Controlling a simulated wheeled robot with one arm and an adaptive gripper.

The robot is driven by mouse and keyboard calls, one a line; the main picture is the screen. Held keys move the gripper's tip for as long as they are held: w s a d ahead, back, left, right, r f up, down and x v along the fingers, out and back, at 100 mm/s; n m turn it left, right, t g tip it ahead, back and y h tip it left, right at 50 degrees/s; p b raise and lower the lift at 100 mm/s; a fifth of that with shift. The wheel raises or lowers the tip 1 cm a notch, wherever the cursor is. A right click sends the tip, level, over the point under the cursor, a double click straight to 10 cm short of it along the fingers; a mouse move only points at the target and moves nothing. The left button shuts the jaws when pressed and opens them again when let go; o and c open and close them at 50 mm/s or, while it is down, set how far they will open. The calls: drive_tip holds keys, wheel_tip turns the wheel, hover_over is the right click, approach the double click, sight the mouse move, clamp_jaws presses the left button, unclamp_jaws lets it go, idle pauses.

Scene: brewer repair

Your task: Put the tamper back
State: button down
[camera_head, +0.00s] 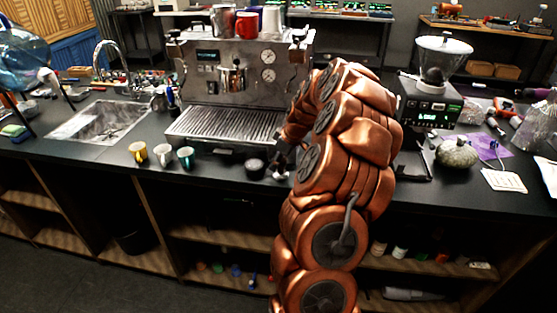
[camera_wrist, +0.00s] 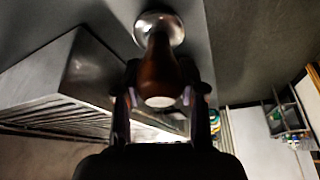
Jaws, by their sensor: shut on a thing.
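The tamper has a brown handle (camera_wrist: 162,72) and a round silver metal base (camera_wrist: 159,27) in the wrist view. My gripper (camera_wrist: 160,97) is shut on the handle, one finger on each side, with the base pointing away from the palm. In the head view my gripper (camera_head: 281,160) is at the counter's front edge, right of a small round black object (camera_head: 255,168). The tamper's silver base (camera_head: 279,176) shows just below the fingers; my arm hides part of this spot. I cannot tell whether the base touches the counter.
The espresso machine (camera_head: 240,85) with its drip tray (camera_head: 225,124) stands behind my gripper. Three small cups, one yellow (camera_head: 138,152), stand to the left. A grinder (camera_head: 436,90) and a dark tray (camera_head: 413,165) are right of my arm. The sink (camera_head: 105,121) is far left.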

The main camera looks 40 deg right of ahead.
drive_tip(key=shift+f, duration=0.15)
drive_tip(key=c, duration=0.7)
unclamp_jaws()
drive_tip(key=shift+r, duration=0.3)
drive_tip(key=b+v, duration=0.4)
drive_tip(key=v, duration=0.7)
drive_tip(key=shift+s+d+r, duration=0.1)
drive_tip(key=shift+s+r, duration=0.15)
drive_tip(key=shift+r, duration=0.05)
drive_tip(key=s+a+g+y, duration=0.1)
drive_tip(key=s+a, duration=0.1)
drive_tip(key=a, duration=1.2)
drive_tip(key=s+a+g, duration=0.2)
drive_tip(key=s+a, duration=0.1)
drive_tip(key=a, duration=1.1)
drive_tip(key=s+a+f+m+g, duration=0.1)
drive_tip(key=s+a+f, duration=0.1)
drive_tip(key=s, duration=0.5)
drive_tip(key=s+a+f+g+h, duration=0.1)
drive_tip(key=s+a+f, duration=0.2)
drive_tip(key=s, duration=0.4)
drive_tip(key=s+a+f+m+g+h, duration=0.1)
drive_tip(key=s+a+f, duration=0.1)
drive_tip(key=s+a, duration=0.3)
drive_tip(key=shift+s+a+f+m, duration=0.15)
drive_tip(key=shift+s+m, duration=0.15)
drive_tip(key=shift+s, duration=1.1)
